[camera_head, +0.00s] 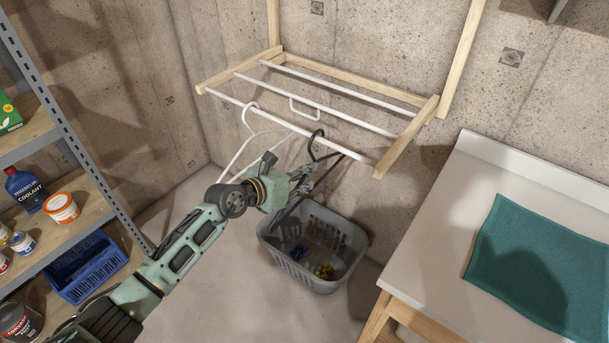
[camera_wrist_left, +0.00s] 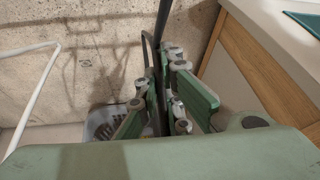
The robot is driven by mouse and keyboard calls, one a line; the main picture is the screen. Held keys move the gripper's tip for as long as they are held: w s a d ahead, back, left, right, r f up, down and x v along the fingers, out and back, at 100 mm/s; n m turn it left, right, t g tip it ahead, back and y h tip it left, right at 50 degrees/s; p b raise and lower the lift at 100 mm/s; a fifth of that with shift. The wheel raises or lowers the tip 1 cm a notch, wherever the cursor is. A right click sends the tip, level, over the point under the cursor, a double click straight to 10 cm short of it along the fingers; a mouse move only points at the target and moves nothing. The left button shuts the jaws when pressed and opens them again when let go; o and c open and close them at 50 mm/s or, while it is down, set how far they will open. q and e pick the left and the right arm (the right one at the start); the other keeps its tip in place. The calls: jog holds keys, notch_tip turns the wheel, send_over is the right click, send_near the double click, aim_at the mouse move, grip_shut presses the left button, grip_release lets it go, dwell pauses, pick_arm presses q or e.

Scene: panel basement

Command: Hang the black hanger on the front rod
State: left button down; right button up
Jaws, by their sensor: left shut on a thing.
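The black hanger (camera_head: 311,145) is at the front rod (camera_head: 290,127) of the wooden wall rack. Its hook overlaps the rod in the head view, and I cannot tell whether it rests on it. My left gripper (camera_head: 303,180) is below the rod, shut on the black hanger. In the left wrist view the hanger (camera_wrist_left: 148,55) runs up from between the fingers of the left gripper (camera_wrist_left: 160,90). A white hanger (camera_head: 247,118) hangs on the front rod to the left. My right gripper is not in view.
A grey laundry basket (camera_head: 345,268) with small coloured items stands on the floor below. A white counter (camera_head: 440,245) with a teal towel (camera_head: 535,265) is at the right. A metal shelf (camera_head: 85,165) with cans and a blue crate (camera_head: 90,268) is at the left.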

pick_arm(q)
jog(key=c, duration=1.8)
grip_release()
jog(key=shift+c, duration=0.2)
jog(key=shift+s, duration=0.1)
